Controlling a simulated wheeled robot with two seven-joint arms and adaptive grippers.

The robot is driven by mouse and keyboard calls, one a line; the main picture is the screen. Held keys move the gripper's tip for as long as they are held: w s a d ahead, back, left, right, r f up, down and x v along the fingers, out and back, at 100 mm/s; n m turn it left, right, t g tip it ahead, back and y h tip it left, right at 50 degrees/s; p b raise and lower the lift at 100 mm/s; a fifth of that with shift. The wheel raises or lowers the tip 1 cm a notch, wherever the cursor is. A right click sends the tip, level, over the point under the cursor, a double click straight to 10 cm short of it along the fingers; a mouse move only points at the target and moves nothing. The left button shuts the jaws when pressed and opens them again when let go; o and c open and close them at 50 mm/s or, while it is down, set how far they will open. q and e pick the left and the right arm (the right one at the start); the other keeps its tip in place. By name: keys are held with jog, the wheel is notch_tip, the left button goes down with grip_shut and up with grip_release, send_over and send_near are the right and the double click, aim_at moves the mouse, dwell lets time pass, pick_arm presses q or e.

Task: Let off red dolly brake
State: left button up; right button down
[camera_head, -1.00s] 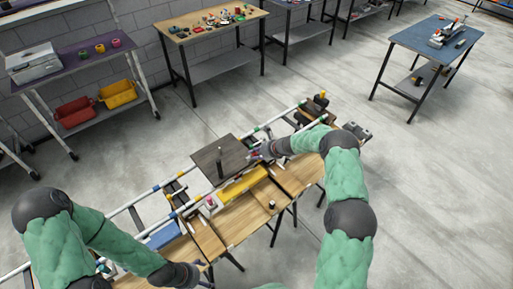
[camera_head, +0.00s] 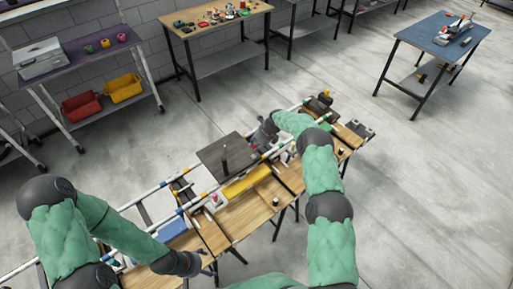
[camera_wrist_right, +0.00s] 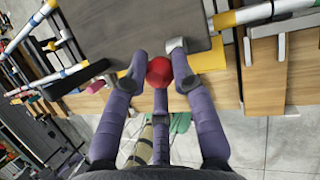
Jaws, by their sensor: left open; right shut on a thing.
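My left gripper (camera_head: 208,266) is open and empty, low over the table's near edge.
The rails (camera_head: 160,186) run diagonally across the wooden work tables (camera_head: 245,217). A yellow block (camera_head: 245,183) lies just in front of the platform. Shelving with red and yellow bins (camera_head: 125,88) and a blue-topped table (camera_head: 440,40) stand farther back. The floor to the right is clear.

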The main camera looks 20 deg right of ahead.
jog(key=shift+w+a, duration=0.1)
jog(key=shift+f, duration=0.1)
dwell(0.5)
jog(key=c, duration=1)
grip_release()
jog(key=shift+r, duration=0.2)
jog(key=v, duration=1.1)
jog(key=shift+r, duration=0.3)
